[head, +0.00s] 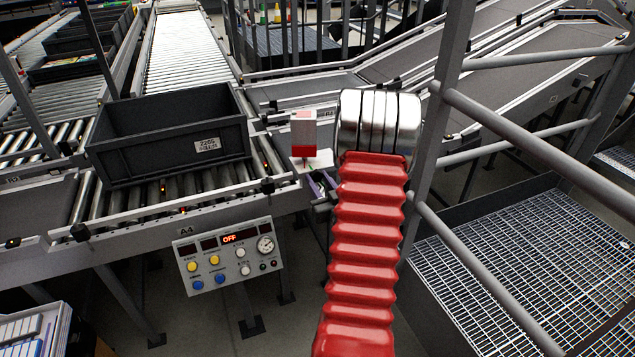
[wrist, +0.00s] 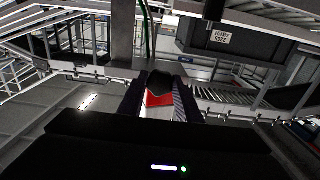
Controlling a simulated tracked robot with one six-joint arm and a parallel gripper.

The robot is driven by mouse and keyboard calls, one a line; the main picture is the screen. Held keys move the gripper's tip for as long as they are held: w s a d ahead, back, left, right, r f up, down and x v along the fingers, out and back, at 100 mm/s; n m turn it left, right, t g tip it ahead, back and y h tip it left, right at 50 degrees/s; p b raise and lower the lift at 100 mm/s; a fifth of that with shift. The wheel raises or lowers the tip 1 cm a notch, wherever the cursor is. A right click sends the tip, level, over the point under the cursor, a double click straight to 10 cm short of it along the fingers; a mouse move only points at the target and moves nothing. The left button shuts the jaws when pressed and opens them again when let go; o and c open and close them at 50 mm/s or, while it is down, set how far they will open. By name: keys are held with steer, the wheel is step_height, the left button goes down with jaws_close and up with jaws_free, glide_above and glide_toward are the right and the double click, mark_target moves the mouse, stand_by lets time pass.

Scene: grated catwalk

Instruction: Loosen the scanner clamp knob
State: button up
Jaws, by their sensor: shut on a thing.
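The scanner, a red and white box (head: 304,135), stands on the conveyor's side rail, just left of my arm in the head view. In the wrist view its red part (wrist: 158,100) shows between the fingers. A black knob (wrist: 160,80) sits between the fingertips. My gripper (wrist: 161,86) is shut on this knob, with one finger on each side. In the head view my red-sleeved arm and silver wrist hide most of the gripper and the knob. I cannot tell how far the knob is turned.
A dark tote (head: 170,135) with a white label sits on the rollers left of the scanner. A control panel (head: 229,257) reading OFF hangs below the conveyor. Grey railing (head: 530,125) stands close to the right of my arm, above grating (head: 540,265).

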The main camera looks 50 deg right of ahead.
steer(key=shift+a+m, duration=0.1)
steer(key=shift+m, duration=0.6)
steer(key=o, duration=1.1)
steer(key=shift+c, duration=0.2)
steer(key=v, duration=1.3)
steer(key=shift+s+a, duration=0.15)
steer(key=shift+s, duration=0.15)
